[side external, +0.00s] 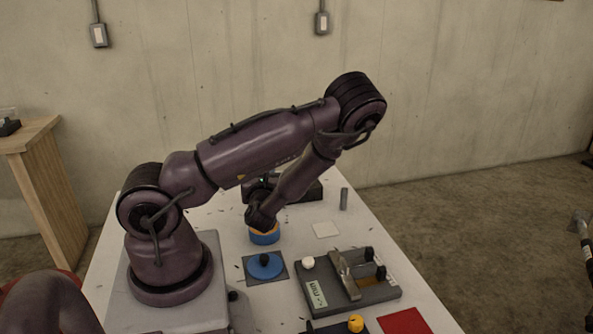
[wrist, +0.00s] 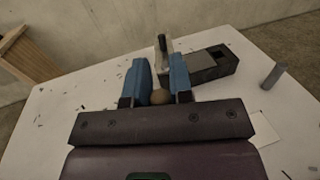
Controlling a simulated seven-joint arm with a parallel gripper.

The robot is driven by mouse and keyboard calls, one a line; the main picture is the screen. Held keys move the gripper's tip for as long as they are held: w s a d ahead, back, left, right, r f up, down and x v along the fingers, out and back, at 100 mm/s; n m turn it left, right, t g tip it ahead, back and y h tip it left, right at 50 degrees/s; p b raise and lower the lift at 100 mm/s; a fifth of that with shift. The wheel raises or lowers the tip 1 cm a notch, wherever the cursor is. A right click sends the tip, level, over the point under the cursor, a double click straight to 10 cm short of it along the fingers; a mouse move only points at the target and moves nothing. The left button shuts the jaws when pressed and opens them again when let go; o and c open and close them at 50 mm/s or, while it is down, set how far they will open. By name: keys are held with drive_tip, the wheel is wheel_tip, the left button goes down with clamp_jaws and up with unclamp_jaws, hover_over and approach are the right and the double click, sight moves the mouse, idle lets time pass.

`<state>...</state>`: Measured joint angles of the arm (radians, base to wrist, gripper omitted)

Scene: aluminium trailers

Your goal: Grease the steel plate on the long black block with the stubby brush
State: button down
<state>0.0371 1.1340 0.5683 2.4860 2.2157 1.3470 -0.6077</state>
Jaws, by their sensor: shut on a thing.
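My gripper (side external: 262,222) is low over the table in the side external view. In the wrist view its two blue fingers (wrist: 160,82) are closed about a small brown round knob (wrist: 159,97), which looks like the brush's handle; the bristles are hidden. A black block (side external: 312,190) stands behind my forearm, partly hidden. In the wrist view this block (wrist: 220,72) lies beyond the fingers, with a pale upright piece at its left end.
A grey cylinder (side external: 344,198) stands right of the block; a pale square (side external: 326,230) lies nearer. In front are a blue disc (side external: 265,267) with a black knob, a grey board (side external: 380,292) with upright parts, a red sheet (side external: 405,321) and an orange ball (side external: 356,323).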

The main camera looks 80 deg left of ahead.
drive_tip(key=shift+s+d+f+n+g, duration=0.15)
drive_tip(key=shift+s+n+g, duration=0.15)
drive_tip(key=shift+s+g, duration=0.25)
drive_tip(key=shift+f, duration=2.75)
drive_tip(key=shift+f, duration=0.65)
drive_tip(key=shift+r, duration=3.6)
drive_tip(key=w+d+r+m+t+h, duration=0.2)
drive_tip(key=w+d+m+t+h, duration=0.1)
drive_tip(key=w+d, duration=0.4)
drive_tip(key=w+d+r+m+t+h, duration=0.2)
drive_tip(key=w+d+t, duration=0.3)
drive_tip(key=d, duration=0.7)
drive_tip(key=w+d+r+m+t+h, duration=0.3)
drive_tip(key=w+d+m+t, duration=0.1)
drive_tip(key=w+d, duration=0.4)
drive_tip(key=shift+w+d+r+m+h, duration=0.15)
drive_tip(key=shift+w+d+m+h, duration=0.15)
drive_tip(key=shift+d+m, duration=0.3)
